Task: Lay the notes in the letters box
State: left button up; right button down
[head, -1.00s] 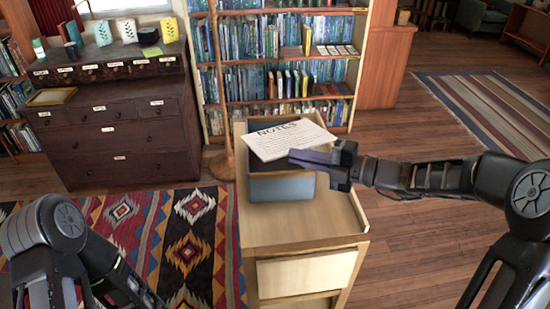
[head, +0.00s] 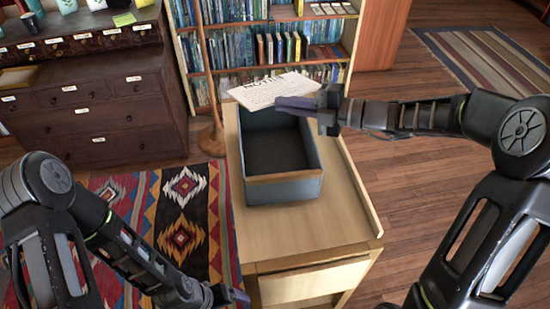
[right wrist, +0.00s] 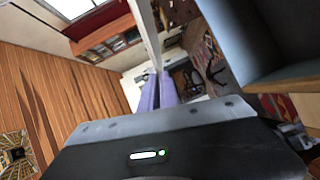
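The notes (head: 268,91), a white printed sheet, are in my right gripper (head: 290,104) above the far end of the letters box in the head view. The sheet looks foreshortened there; in the right wrist view it shows nearly edge-on (right wrist: 148,32) between the purple fingers (right wrist: 157,94). The letters box (head: 285,190), blue-grey with a dark inside and a wooden front rim, stands open on the cart; no paper shows in its visible part. Its wall shows at the right wrist view's upper right (right wrist: 235,45). My left gripper (head: 232,294) is low, left of the cart; its opening is unclear.
The light wooden cart top (head: 300,232) has bare room before the box and a raised right edge. A dark drawer cabinet (head: 100,110) stands left, a bookcase (head: 235,45) behind. A patterned rug (head: 180,215) lies left of the cart.

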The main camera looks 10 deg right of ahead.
notch_tip(320, 180, down, 6)
jog(key=shift+f, duration=0.15)
dwell(0.3)
jog(key=shift+f, duration=1.85)
jog(key=shift+f, duration=0.55)
jog(key=c, duration=1.6)
grip_release()
